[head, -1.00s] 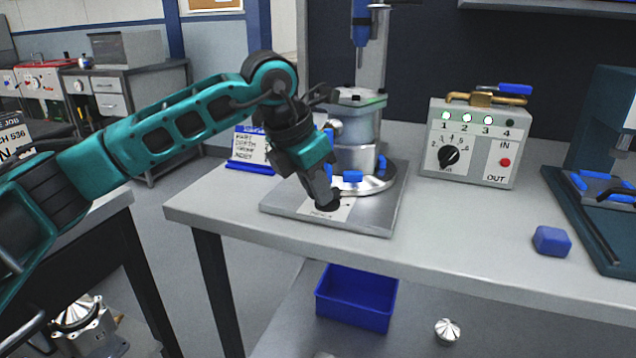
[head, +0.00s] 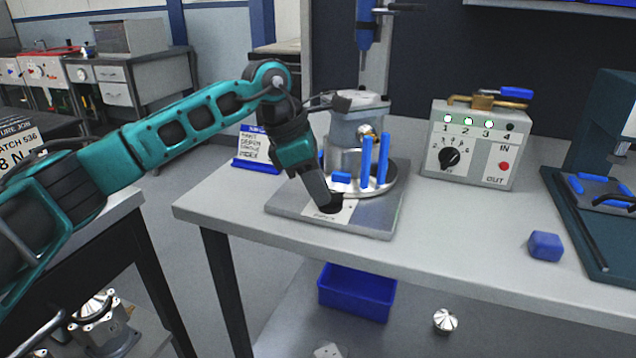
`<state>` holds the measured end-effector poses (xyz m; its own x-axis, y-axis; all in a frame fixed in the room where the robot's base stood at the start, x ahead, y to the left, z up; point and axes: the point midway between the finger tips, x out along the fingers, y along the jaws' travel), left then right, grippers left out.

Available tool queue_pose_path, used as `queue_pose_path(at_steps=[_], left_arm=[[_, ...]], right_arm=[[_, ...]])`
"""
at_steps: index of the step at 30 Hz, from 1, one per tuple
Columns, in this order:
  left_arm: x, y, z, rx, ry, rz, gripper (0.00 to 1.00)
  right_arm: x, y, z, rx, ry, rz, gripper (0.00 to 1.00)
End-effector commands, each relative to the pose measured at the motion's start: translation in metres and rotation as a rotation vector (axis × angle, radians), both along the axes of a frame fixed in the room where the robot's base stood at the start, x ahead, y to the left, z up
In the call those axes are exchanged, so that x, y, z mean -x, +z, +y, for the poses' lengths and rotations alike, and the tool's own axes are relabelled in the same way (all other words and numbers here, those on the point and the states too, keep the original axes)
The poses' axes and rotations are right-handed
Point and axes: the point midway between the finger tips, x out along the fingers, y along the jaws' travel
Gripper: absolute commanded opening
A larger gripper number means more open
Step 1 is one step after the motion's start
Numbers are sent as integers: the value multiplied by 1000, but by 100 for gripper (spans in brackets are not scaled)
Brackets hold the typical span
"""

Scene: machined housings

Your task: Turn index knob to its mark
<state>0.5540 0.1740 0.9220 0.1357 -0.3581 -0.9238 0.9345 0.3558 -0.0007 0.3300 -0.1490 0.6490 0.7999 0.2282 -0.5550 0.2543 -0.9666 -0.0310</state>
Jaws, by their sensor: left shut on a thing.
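A grey base plate (head: 378,222) on the bench carries a round turntable (head: 384,187) with a metal housing (head: 356,125) on it. Upright blue pins (head: 375,162) and a small blue block (head: 342,177) stand at the turntable's front. My left gripper (head: 329,200) points down at the front of the plate, shut on a black knob (head: 332,207) beside a white label (head: 344,214). The gripper hides much of the knob, and its mark cannot be made out. My right gripper is not in view.
A control box (head: 470,145) with a black dial, numbered lamps and a red button stands behind right. A blue block (head: 545,246) lies on the bench, near a teal press (head: 600,215). A blue bin (head: 355,293) sits below. The front middle bench is clear.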

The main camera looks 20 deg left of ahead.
Motion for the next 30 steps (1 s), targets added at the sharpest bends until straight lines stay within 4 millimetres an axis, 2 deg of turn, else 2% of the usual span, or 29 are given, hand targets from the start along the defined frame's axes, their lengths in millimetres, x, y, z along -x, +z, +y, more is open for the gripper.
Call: queue_pose_path(at_steps=[12,13,20,30], left_arm=[[0,0,0,0,-6,-1,0],[0,0,0,0,-5,-1,16],[0,0,0,0,-5,-1,38],[0,6,2,0,-5,-2,39]], right_arm=[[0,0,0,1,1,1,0],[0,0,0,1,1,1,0],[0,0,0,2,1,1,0],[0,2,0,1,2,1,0]])
